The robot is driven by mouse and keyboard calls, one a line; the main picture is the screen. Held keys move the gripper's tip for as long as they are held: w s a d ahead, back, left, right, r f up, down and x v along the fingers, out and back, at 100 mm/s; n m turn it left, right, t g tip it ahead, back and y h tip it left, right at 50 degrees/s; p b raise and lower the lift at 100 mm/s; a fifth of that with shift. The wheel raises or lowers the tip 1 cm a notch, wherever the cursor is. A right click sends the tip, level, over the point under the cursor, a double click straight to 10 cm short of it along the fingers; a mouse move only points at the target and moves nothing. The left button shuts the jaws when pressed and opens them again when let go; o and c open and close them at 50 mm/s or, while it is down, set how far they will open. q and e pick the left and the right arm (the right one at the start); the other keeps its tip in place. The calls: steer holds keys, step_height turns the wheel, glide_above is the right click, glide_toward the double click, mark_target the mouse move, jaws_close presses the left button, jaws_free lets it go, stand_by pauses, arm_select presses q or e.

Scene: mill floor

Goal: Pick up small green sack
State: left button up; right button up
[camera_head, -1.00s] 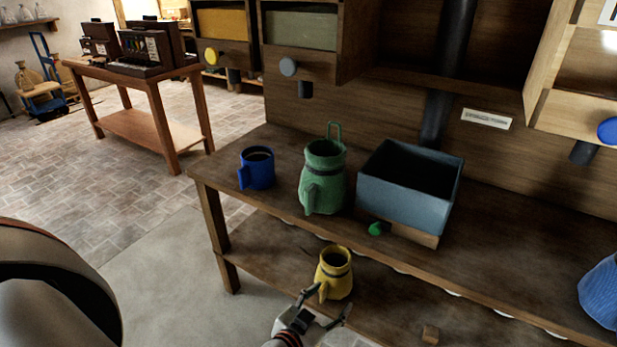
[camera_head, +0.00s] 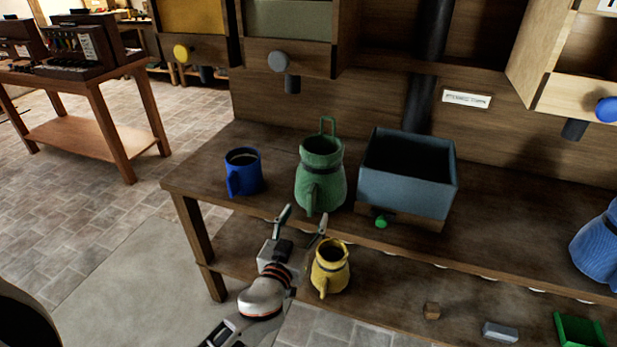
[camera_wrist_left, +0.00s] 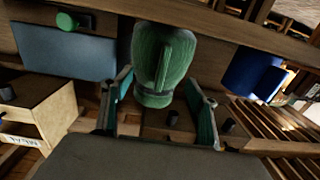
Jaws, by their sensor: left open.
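The small green sack (camera_head: 320,185) stands upright on the wooden bench, between a blue mug and a blue-grey box. It has a dark band and a thin loop at its top. My left gripper (camera_head: 303,221) is open and empty, in front of the sack and just below it in the head view. In the left wrist view, the sack (camera_wrist_left: 163,62) shows beyond and between the spread fingers of the left gripper (camera_wrist_left: 158,82). It appears upside down there, and I cannot tell the exact gap. My right gripper is not in view.
The blue mug (camera_head: 243,172) stands left of the sack, the blue-grey box (camera_head: 405,190) close on its right. A green knob (camera_head: 381,222) is below the box. A yellow sack (camera_head: 330,268) stands on the lower shelf beside my left gripper. A blue sack (camera_head: 597,245) is far right.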

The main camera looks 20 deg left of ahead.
mark_target(309, 206)
arm_select(q)
steer(key=shift+w+r, duration=0.25)
steer(key=shift+w, duration=1.1)
steer(key=shift+w+a+f+p, duration=0.1)
steer(key=shift+w+f+p, duration=0.05)
steer(key=shift+w, duration=0.75)
steer(key=shift+w+f+p, duration=0.15)
steer(key=shift+w+p, duration=0.05)
steer(key=shift+w, duration=0.65)
steer(key=shift+w+a+f+p, duration=0.1)
steer(key=shift+w+f+p, duration=0.05)
steer(key=shift+w, duration=0.75)
steer(key=shift+c, duration=0.4)
jaws_close()
